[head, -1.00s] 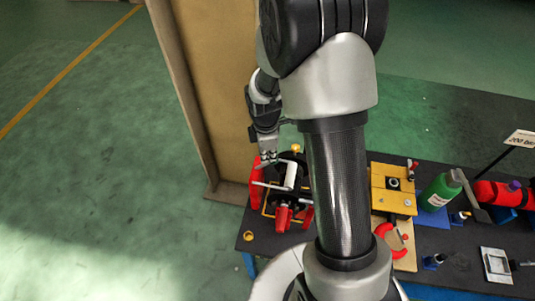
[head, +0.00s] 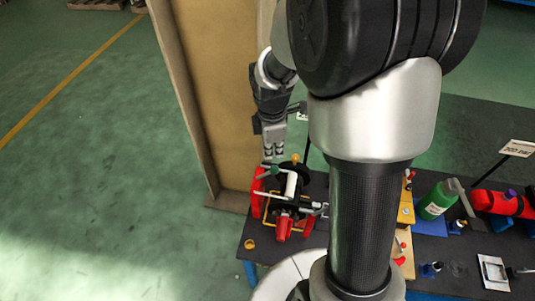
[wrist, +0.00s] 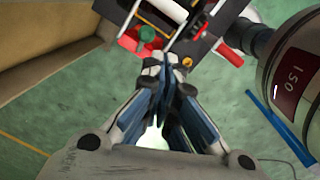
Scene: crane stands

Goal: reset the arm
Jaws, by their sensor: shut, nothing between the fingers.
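My gripper (head: 272,158) points down just above the left end of the dark table, beside a red and black crane-like device (head: 290,200) with a white roller. In the wrist view my gripper (wrist: 165,65) has its fingers together with nothing between them. The device's red part and green knob (wrist: 147,34) lie just beyond the fingertips there. I cannot tell whether the fingertips touch the device. My arm covers the middle of the table in the head view.
A tan panel (head: 205,90) stands upright close behind and left of my gripper. To the right on the table (head: 460,275) are a green bottle (head: 436,203), a red cylinder (head: 505,203) and a sign (head: 517,148). The green floor at left is clear.

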